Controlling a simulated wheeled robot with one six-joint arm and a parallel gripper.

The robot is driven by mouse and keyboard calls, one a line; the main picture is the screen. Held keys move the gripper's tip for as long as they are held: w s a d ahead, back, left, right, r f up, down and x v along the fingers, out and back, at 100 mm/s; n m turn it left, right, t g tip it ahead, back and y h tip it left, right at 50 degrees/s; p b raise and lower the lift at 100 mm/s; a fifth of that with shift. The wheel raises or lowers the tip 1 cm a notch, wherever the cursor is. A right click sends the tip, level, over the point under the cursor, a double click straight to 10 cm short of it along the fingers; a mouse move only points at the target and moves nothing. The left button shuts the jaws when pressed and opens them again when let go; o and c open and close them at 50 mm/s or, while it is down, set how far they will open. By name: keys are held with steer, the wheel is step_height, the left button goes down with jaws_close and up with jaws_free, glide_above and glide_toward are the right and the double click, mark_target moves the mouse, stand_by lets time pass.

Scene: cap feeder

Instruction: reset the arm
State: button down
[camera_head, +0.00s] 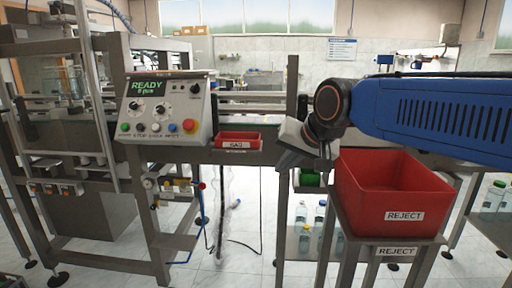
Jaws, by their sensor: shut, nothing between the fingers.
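My arm, with a blue link, reaches in from the right edge in the head camera view. My gripper (298,150) is the grey part at the arm's left end, angled downward. It is shut and empty. It hangs in front of the machine's rail, to the right of the small red tray and to the upper left of the red reject bin. Its fingertips are hard to make out.
A control panel (167,108) reading READY, with several buttons, stands left of centre. A small red tray (238,138) sits on the rail. The red reject bin (392,194) stands on a stand below my arm. Bottles (305,240) stand on a low shelf. The floor at front centre is clear apart from cables.

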steer(key=s+d+f+n+g+h, duration=0.1)
steer(key=s+d+f+h, duration=0.3)
steer(key=s+d+f, duration=1.6)
steer(key=s+d+g, duration=0.1)
steer(key=s+d, duration=0.1)
steer(key=shift+s+f+g, duration=0.35)
steer(key=shift+g, duration=0.05)
